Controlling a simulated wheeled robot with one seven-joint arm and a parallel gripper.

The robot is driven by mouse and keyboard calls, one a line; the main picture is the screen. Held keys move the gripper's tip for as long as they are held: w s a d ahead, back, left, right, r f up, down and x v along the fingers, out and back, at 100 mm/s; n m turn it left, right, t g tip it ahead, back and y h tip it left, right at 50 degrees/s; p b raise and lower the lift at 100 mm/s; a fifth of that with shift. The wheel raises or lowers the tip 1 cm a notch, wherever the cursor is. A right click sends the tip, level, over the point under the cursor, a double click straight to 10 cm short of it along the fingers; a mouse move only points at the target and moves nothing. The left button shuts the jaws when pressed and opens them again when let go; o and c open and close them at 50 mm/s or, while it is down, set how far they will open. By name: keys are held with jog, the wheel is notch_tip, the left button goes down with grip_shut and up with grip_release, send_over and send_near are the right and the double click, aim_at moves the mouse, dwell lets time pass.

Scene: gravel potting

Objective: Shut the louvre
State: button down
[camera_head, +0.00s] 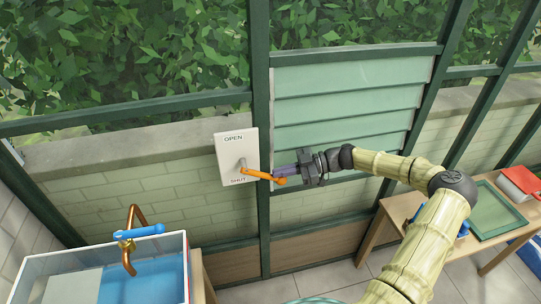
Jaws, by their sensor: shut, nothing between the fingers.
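The louvre (345,100) is a framed panel of pale green slats in the glasshouse wall. Its slats look to lie close to flat, but I cannot tell whether they are fully shut. Left of it is a white plate (231,147) marked OPEN at the top and SHUT at the bottom. An orange lever (258,174) pivots on the plate and points right and slightly down, between the two marks. My gripper (279,172) is shut and empty, with its fingertips at the lever's outer end, just above it. I cannot tell whether they touch.
A basin (110,280) with a copper tap (129,240) and blue handle stands at lower left. A wooden table (389,224) at right bears a green tray (492,212) and a red-and-white item (519,182). A dark green post (262,120) stands between plate and louvre.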

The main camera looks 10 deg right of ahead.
jog(key=shift+a+f+y+b, duration=0.1)
jog(key=shift+f+y+b, duration=0.4)
jog(key=shift+f+b, duration=0.2)
jog(key=shift+r, duration=0.1)
jog(key=shift+r, duration=0.1)
jog(key=shift+r, duration=0.25)
jog(key=s+d+r+b, duration=0.1)
jog(key=d+r, duration=0.3)
jog(key=d, duration=0.8)
jog(key=shift+s+r+b, duration=0.15)
jog(key=shift+s+b, duration=0.15)
jog(key=shift+s, duration=0.4)
